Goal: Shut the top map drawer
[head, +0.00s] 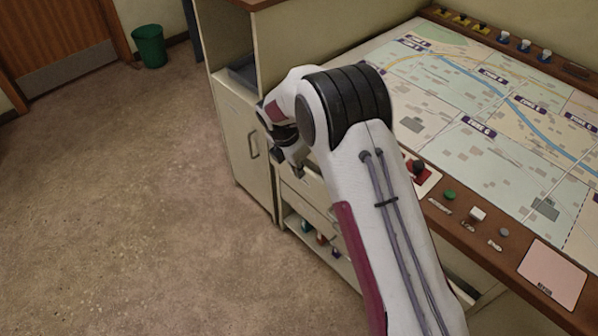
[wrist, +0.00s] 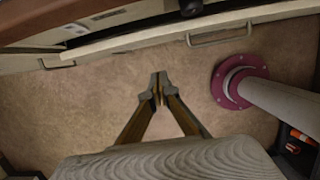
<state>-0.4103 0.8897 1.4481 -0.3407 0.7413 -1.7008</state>
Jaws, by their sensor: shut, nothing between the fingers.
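The drawer unit under the map console shows in the head view, partly hidden behind my arm. A pale drawer front (head: 308,187) shows just below my gripper. In the wrist view a pale drawer front (wrist: 250,26) with a bar handle (wrist: 220,37) runs across the top, with a dark gap behind its upper edge, so this drawer looks partly open. My gripper (head: 292,168) is in front of the drawer unit. In the wrist view my gripper (wrist: 157,88) has its fingertips together, empty, over the floor and apart from the drawer front.
A cabinet door (head: 245,150) stands left of the drawers. An open shelf (head: 325,262) with small coloured items is below. The map tabletop (head: 480,110) carries buttons along its wooden edge. Floor (head: 150,200) to the left is clear; a green bin (head: 149,46) stands far back.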

